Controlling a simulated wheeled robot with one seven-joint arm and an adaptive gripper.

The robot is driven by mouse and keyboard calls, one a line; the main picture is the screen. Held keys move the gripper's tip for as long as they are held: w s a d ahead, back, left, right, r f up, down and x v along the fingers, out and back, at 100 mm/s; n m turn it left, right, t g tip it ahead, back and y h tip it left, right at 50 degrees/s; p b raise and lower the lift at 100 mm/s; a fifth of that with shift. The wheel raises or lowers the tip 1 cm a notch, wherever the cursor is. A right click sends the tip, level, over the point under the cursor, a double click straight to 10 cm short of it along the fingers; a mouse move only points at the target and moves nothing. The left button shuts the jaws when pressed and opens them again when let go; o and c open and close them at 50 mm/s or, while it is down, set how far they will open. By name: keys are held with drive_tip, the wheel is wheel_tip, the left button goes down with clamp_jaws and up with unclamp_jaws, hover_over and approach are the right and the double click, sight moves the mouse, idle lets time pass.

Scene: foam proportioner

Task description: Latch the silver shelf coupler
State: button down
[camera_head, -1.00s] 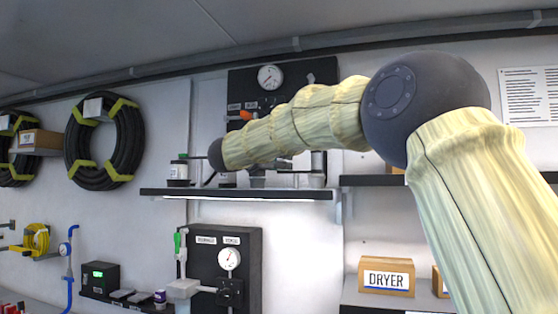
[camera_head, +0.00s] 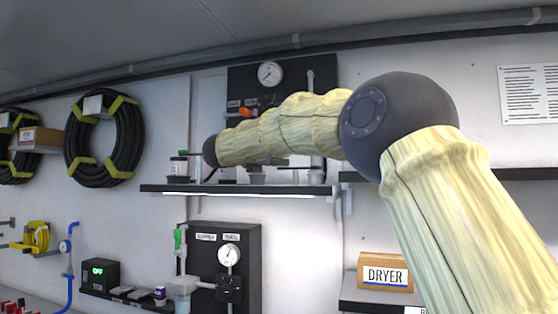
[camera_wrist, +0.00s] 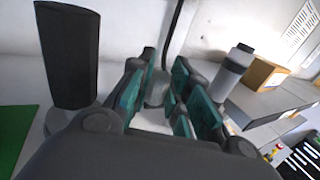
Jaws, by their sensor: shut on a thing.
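In the wrist view, my gripper (camera_wrist: 160,98) has its teal-padded fingers on both sides of a grey, rounded piece (camera_wrist: 156,88), which looks like the silver coupler. A thin black hose (camera_wrist: 173,35) rises behind it. My gripper is shut on this piece; the finger bodies hide its lower part, and I cannot tell whether it is latched. In the head view, my arm crosses in front of the upper shelf (camera_head: 240,190) and the black gauge panel (camera_head: 268,90) behind it. My gripper and the coupler cannot be made out there.
In the wrist view, a black cylinder (camera_wrist: 72,55) stands close on the left and a grey bottle (camera_wrist: 232,72) on the right, near a cardboard box (camera_wrist: 265,76). A DRYER box (camera_head: 385,272) sits lower right.

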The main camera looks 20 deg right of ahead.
drive_tip(key=c, duration=1.3)
unclamp_jaws()
drive_tip(key=v, duration=1.2)
